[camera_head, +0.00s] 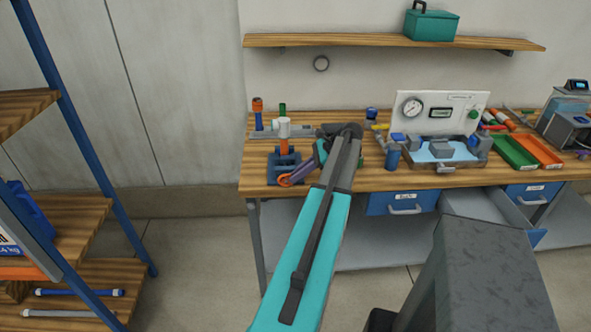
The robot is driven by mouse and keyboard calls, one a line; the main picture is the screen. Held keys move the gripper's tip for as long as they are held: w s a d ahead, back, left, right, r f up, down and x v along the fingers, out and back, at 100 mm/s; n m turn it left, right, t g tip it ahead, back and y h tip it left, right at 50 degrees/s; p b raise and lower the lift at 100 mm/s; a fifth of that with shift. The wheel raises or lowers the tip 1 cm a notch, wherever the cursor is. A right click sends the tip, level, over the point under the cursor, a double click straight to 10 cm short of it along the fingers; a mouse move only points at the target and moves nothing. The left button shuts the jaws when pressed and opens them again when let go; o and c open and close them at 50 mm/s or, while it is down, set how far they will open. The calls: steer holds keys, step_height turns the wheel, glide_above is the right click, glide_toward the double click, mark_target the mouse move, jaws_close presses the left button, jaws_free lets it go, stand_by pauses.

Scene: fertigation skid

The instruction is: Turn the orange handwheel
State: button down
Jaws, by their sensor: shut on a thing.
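The orange handwheel (284,181) shows as a small orange ring low on the front of a dark blue valve body (272,170) near the workbench's left end. My gripper (292,178) reaches it from the right, its purple fingers at the wheel's rim and shut on it. The fingers hide the right part of the wheel. A white-topped part with an orange neck (284,130) stands upright above the blue body.
The wooden workbench (258,185) also carries a gauge panel (460,103), a blue cup (393,157), a green tray (515,153) and an orange tray (541,153). One drawer (490,208) stands open at right. A shelf rack (95,165) stands at left.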

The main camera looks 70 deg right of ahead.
steer(key=shift+s+d+f+t+y+p, duration=0.2)
steer(key=shift+f+t+y+p, duration=0.3)
steer(key=shift+t, duration=0.6)
steer(key=shift+f+t+y+p, duration=0.4)
steer(key=shift+f+t+p, duration=0.1)
steer(key=shift+t, duration=0.7)
steer(key=shift+a, duration=0.1)
steer(key=c, duration=1.8)
jaws_free()
steer(key=shift+f, duration=0.1)
steer(key=shift+c, duration=0.2)
steer(key=shift+s, duration=0.15)
